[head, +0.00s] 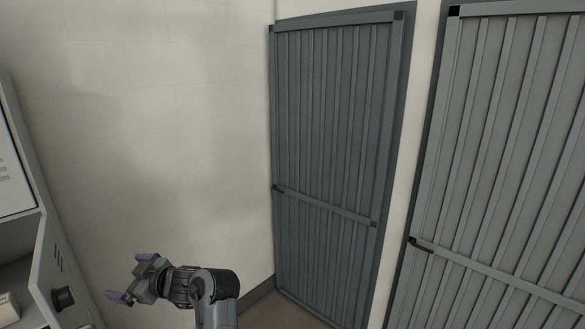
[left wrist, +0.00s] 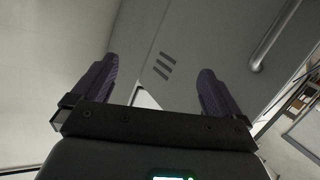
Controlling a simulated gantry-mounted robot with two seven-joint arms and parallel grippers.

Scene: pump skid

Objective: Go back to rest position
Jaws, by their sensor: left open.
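My left gripper (head: 130,277) is low in the head view, left of the middle, with its purple fingertips pointing left. It is open and empty, apart from everything around it. In the left wrist view its two purple fingers (left wrist: 156,88) stand wide apart with nothing between them. Behind them is a grey panel with slots. My right gripper is in neither view.
A grey cabinet (head: 57,262) with a dark knob (head: 63,298) stands at the left edge. A pale wall (head: 170,120) is behind my arm. Two grey slatted doors (head: 330,150) are at the right. The wrist view shows a metal bar (left wrist: 273,38) at upper right.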

